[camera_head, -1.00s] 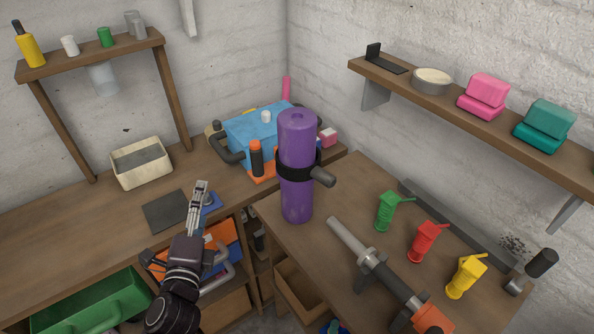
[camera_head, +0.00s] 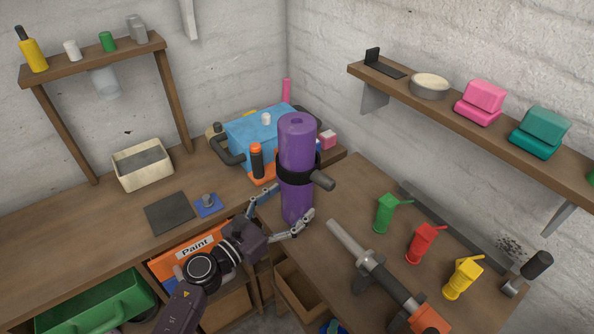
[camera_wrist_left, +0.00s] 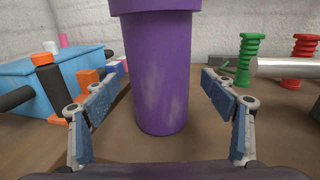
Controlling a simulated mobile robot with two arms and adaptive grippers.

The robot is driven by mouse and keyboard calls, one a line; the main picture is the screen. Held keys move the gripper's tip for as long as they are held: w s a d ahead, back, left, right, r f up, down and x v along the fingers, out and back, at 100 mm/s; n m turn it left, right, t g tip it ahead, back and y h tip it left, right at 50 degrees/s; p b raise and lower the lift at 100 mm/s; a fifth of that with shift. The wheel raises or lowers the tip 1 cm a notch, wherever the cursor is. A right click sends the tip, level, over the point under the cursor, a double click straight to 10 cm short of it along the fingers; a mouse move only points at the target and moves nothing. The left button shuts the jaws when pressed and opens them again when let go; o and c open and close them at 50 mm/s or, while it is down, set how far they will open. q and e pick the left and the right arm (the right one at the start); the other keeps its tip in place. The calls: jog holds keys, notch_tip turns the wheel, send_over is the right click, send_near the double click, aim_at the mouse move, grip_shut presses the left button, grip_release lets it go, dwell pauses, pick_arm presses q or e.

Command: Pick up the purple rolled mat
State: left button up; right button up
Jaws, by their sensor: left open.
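The purple rolled mat (camera_head: 297,140) stands upright on the right-hand bench, with a black strap and a grey-tipped black handle around its middle. My left gripper (camera_head: 284,212) is open at the lower part of the mat, below the strap. In the left wrist view, the mat (camera_wrist_left: 160,75) stands between the two spread fingers (camera_wrist_left: 162,105), with a gap on each side. The mat's top is cut off in that view. My right gripper is not in view.
A blue box (camera_head: 258,128) and an orange-capped black bottle (camera_head: 257,160) stand left of the mat. A grey tube tool (camera_head: 370,262) lies close on its right, with green (camera_head: 387,214), red (camera_head: 421,244) and yellow (camera_head: 460,279) objects beyond.

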pick_arm(q)
jog(key=shift+x, duration=1.5)
jog(key=c, duration=1.5)
jog(key=shift+w+r, duration=0.1)
jog(key=shift+c, duration=1)
jog(key=shift+r, duration=0.1)
